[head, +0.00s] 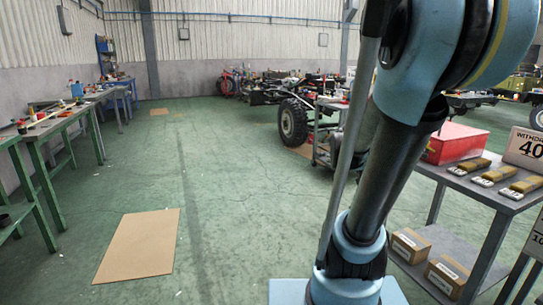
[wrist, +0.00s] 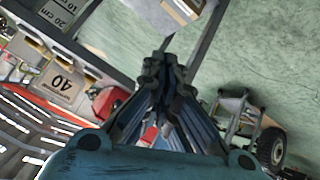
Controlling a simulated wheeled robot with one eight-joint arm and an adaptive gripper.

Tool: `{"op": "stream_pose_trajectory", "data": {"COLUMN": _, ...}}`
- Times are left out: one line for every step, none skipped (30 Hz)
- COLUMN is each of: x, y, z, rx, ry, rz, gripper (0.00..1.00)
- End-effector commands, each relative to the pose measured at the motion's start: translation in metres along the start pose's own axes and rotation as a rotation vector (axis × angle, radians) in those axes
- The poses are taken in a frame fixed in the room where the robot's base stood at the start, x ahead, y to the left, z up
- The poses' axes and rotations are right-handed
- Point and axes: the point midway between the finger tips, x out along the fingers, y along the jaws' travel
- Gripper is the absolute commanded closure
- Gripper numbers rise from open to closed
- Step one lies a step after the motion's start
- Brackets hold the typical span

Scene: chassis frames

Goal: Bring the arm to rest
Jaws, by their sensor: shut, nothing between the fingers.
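My arm (head: 375,180) stands in the right half of the head view, rising from its base and leaving the picture at the top. My gripper (wrist: 162,65) does not show in the head view. In the wrist view its fingers come together at the tips and hold nothing. Beyond the fingers the wrist view shows the green floor (wrist: 240,65) and a grey table at the left.
A grey table (head: 435,172) with a red box (head: 455,143) and strapped items stands close at the right, with cartons (head: 410,245) on its lower shelf. Green-legged benches (head: 50,130) line the left. A wheeled chassis (head: 293,122) stands farther back. The floor (head: 220,200) between is open, with a cardboard sheet (head: 138,245).

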Motion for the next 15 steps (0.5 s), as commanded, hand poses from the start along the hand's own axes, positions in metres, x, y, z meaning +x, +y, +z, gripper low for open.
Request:
{"op": "stream_pose_trajectory", "data": {"x": -0.007, "y": -0.002, "z": 0.015, "rx": -0.036, "ry": -0.035, "rz": -0.031, "gripper": 1.00}}
{"op": "stream_pose_trajectory", "data": {"x": -0.010, "y": -0.004, "z": 0.024, "rx": -0.058, "ry": -0.057, "rz": -0.051, "gripper": 1.00}}
{"op": "stream_pose_trajectory", "data": {"x": -0.015, "y": -0.006, "z": 0.036, "rx": -0.088, "ry": -0.086, "rz": -0.078, "gripper": 1.00}}
{"op": "stream_pose_trajectory", "data": {"x": -0.019, "y": -0.008, "z": 0.045, "rx": -0.111, "ry": -0.107, "rz": -0.099, "gripper": 1.00}}
{"op": "stream_pose_trajectory", "data": {"x": -0.023, "y": -0.010, "z": 0.053, "rx": -0.135, "ry": -0.127, "rz": -0.121, "gripper": 1.00}}
{"op": "stream_pose_trajectory", "data": {"x": -0.028, "y": -0.013, "z": 0.065, "rx": -0.166, "ry": -0.153, "rz": -0.152, "gripper": 1.00}}
{"op": "stream_pose_trajectory", "data": {"x": -0.032, "y": -0.015, "z": 0.074, "rx": -0.190, "ry": -0.172, "rz": -0.175, "gripper": 1.00}}
{"op": "stream_pose_trajectory", "data": {"x": -0.037, "y": -0.017, "z": 0.083, "rx": -0.214, "ry": -0.191, "rz": -0.199, "gripper": 1.00}}
{"op": "stream_pose_trajectory", "data": {"x": -0.043, "y": -0.020, "z": 0.095, "rx": -0.246, "ry": -0.215, "rz": -0.232, "gripper": 1.00}}
{"op": "stream_pose_trajectory", "data": {"x": -0.047, "y": -0.022, "z": 0.103, "rx": -0.270, "ry": -0.232, "rz": -0.258, "gripper": 1.00}}
{"op": "stream_pose_trajectory", "data": {"x": -0.052, "y": -0.024, "z": 0.113, "rx": -0.295, "ry": -0.249, "rz": -0.284, "gripper": 1.00}}
{"op": "stream_pose_trajectory", "data": {"x": -0.058, "y": -0.027, "z": 0.124, "rx": -0.329, "ry": -0.270, "rz": -0.320, "gripper": 1.00}}
{"op": "stream_pose_trajectory", "data": {"x": -0.063, "y": -0.029, "z": 0.133, "rx": -0.354, "ry": -0.285, "rz": -0.347, "gripper": 1.00}}
{"op": "stream_pose_trajectory", "data": {"x": -0.068, "y": -0.031, "z": 0.142, "rx": -0.378, "ry": -0.300, "rz": -0.376, "gripper": 1.00}}
{"op": "stream_pose_trajectory", "data": {"x": -0.074, "y": -0.033, "z": 0.153, "rx": -0.412, "ry": -0.318, "rz": -0.412, "gripper": 1.00}}
